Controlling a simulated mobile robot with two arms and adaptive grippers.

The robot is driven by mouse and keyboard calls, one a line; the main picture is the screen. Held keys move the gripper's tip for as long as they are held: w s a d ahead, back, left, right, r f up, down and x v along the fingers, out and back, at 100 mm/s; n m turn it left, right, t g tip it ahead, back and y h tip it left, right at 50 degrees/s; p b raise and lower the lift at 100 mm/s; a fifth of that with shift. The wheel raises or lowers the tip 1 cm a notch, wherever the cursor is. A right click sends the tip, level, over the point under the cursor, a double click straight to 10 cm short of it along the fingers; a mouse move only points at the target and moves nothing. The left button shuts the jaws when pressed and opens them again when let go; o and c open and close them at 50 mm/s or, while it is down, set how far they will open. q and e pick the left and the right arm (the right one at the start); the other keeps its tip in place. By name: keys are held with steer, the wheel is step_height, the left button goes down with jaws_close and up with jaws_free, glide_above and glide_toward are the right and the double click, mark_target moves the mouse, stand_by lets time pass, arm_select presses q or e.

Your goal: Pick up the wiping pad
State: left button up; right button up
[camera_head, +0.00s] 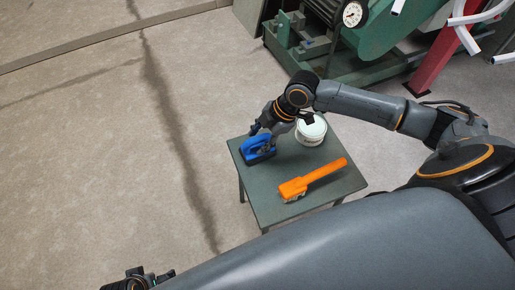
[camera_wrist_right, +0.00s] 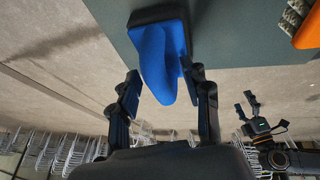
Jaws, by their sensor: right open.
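The wiping pad (camera_head: 258,149) is blue with a dark base and lies at the left corner of a small green-grey table (camera_head: 262,203). My right gripper (camera_head: 263,126) is just above it, coming from behind. In the right wrist view, the pad's blue handle (camera_wrist_right: 162,62) reaches between the two open fingers of my right gripper (camera_wrist_right: 166,88). The fingers do not look closed on it. My left gripper (camera_head: 138,280) shows only partly at the bottom edge. In the right wrist view, its two fingers (camera_wrist_right: 247,106) stand apart and empty.
A white tub (camera_head: 310,132) stands at the table's back, close to my right forearm. An orange-handled brush (camera_head: 313,179) lies on the table's right half. Green machinery (camera_head: 385,40) and a red post (camera_head: 437,58) stand behind. The floor left of the table is clear.

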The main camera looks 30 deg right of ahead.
steer(key=shift+c, duration=0.4)
jaws_close()
steer(key=shift+r, duration=0.1)
steer(key=shift+r, duration=0.5)
step_height(320, 180, up, 2)
steer(key=shift+r+p, duration=0.1)
steer(key=shift+p, duration=0.45)
arm_select(q)
steer(key=s+f+g+p, duration=0.1)
steer(key=s+f+p, duration=0.2)
steer(key=f, duration=1)
steer(key=s, duration=0.2)
steer(key=shift+s+a, duration=0.35)
steer(key=shift+s, duration=0.05)
arm_select(e)
steer(key=s+r, duration=0.9)
steer(key=s, duration=0.5)
steer(key=shift+d+r, duration=0.2)
steer(key=shift+r, duration=0.15)
